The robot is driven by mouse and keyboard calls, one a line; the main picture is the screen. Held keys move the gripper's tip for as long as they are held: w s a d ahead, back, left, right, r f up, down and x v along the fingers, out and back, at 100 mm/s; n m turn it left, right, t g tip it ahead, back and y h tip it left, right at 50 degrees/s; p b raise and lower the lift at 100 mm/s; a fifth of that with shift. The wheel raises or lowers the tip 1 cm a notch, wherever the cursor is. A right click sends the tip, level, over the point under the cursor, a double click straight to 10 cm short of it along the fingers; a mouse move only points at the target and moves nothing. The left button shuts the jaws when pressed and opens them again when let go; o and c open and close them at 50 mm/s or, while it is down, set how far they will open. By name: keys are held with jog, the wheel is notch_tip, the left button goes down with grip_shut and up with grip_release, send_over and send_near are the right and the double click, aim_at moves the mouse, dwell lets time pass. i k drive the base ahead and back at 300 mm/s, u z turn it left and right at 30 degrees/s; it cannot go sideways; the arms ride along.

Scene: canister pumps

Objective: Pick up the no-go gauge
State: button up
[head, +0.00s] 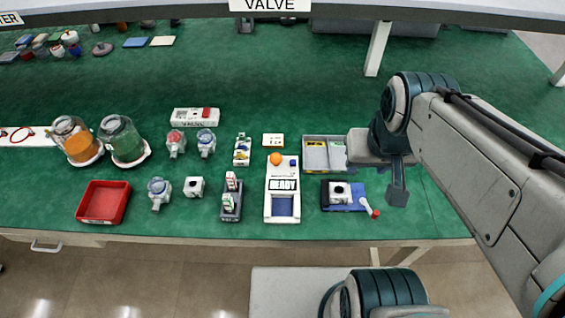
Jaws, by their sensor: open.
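A dark stand (231,210) on the green bench holds two small white pieces that look like gauges. The upper one (231,181) has red marks and the lower one (228,200) has green marks. Their labels are too small to read; the red-marked one is probably the no-go gauge. My gripper (397,190) is well to the right of the stand, past the tray and the blue mat. It points down and is open, seen almost edge-on, and I see nothing in it.
Between stand and gripper are a white device reading READY (283,190), a grey tray (323,139), and a blue mat (345,208) bearing a white block. A red bin (104,217) and two jars stand left. A shelf edge crosses the top.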

aim_at(231, 178)
jog(key=u, duration=0.05)
jog(key=k, duration=0.5)
jog(key=u, duration=2.3)
jog(key=i, duration=1.55)
jog(key=z, duration=2.4)
